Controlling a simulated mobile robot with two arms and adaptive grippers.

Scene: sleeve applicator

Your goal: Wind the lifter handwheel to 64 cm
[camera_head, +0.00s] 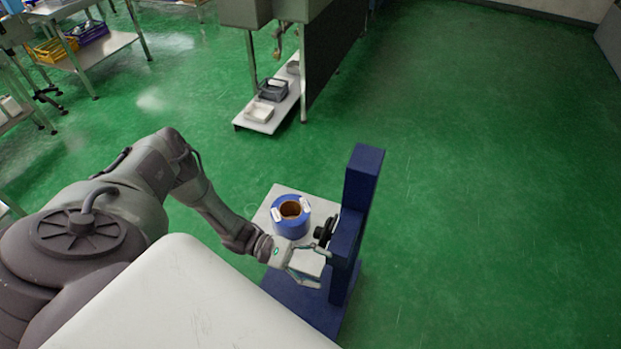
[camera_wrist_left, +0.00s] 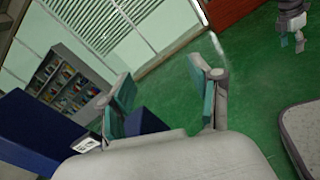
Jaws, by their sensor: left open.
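The lifter has a dark blue column (camera_head: 361,185) and a blue base (camera_head: 303,305). Its pale platform (camera_head: 262,218) carries a blue roll (camera_head: 291,226) with a brown core. A small black part (camera_head: 324,231) on the column's left side looks like the handwheel; its rim and grip are hard to make out. My left gripper (camera_head: 318,267) is open, just below this black part and close to the column. In the left wrist view the open fingers (camera_wrist_left: 163,95) stand apart, with a dark blue piece (camera_wrist_left: 145,122) behind them. The handwheel cannot be made out there. No height reading is legible.
A white-shelved stand (camera_head: 270,112) with small trays is beyond the lifter. Tables with yellow and purple crates (camera_head: 90,33) stand at the far left. The green floor right of the lifter is clear. The wrist view shows a grey shelf unit (camera_wrist_left: 68,85) by the wall.

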